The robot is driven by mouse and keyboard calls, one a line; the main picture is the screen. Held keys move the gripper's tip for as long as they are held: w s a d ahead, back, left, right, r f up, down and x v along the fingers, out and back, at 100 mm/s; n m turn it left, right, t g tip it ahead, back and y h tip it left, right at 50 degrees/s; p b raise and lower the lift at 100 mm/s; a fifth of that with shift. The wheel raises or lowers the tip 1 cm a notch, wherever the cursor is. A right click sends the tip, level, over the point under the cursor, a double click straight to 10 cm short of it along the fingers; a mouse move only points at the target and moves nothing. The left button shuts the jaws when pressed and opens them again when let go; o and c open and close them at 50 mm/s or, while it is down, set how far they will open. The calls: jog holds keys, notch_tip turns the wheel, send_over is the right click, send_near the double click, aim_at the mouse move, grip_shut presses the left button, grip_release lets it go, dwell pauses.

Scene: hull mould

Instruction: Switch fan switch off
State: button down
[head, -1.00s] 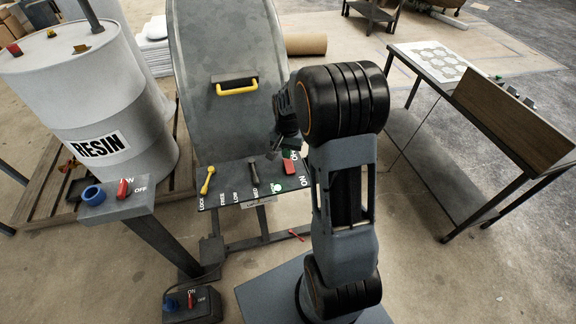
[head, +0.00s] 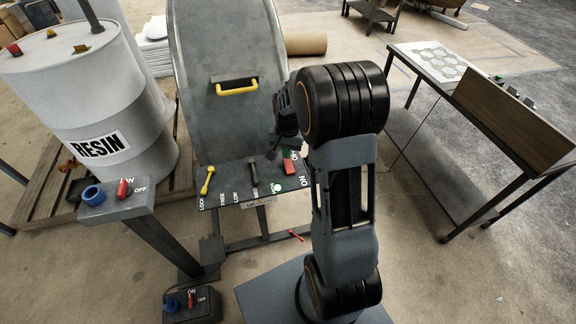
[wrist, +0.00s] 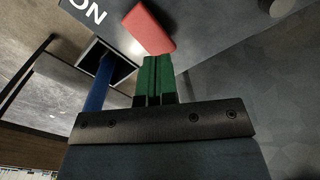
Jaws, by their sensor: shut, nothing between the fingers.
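A red rocker switch (head: 288,166) sits at the right end of the dark control panel (head: 226,192), beside ON and OFF lettering. Its red top also shows in the wrist view (wrist: 150,28), with the ON letters to its left. No label naming the fan is readable. My gripper (head: 272,154) is small and dark in the head view, just above the panel beside the red switch. In the wrist view its green fingers (wrist: 152,62) are closed together and empty, with their tips at the lower edge of the red switch. I cannot tell whether they touch it.
The panel also carries a yellow lever (head: 207,180), a dark lever (head: 254,172) and a lit green button (head: 276,187). Other red switches stand on the left post (head: 124,188) and floor box (head: 191,300). The hull mould (head: 226,60) rises behind; a metal table (head: 440,80) stands right.

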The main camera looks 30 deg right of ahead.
jog(key=shift+f+b, duration=1.05)
jog(key=shift+f, duration=0.4)
dwell(0.7)
jog(key=shift+r, duration=0.1)
jog(key=shift+r+p, duration=2.75)
jog(key=shift+r, duration=0.75)
